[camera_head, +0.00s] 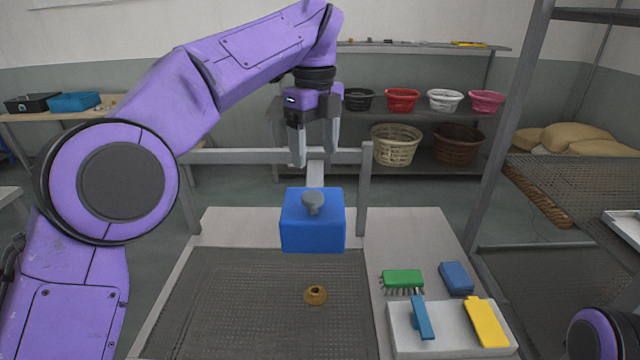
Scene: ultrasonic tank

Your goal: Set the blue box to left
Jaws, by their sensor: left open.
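The blue box (298,234) stands in the middle of the view, at the far edge of the dark grating, with a grey rounded knob (313,203) on it. A light grey piece (315,174) rises behind the box toward a grey rail. My left gripper (313,158) hangs above the box, fingers pointing down. Its fingers are apart with nothing between them, and it appears clear of the knob. My right gripper is out of view; only a purple part of my right arm shows at the bottom right.
A small brown ring-shaped piece (315,295) lies on the dark grating (220,300). To its right are a green brush (403,279), a blue block (456,277), and a white block (450,340) bearing blue and yellow pieces. A grey rail (240,156) stands behind the box.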

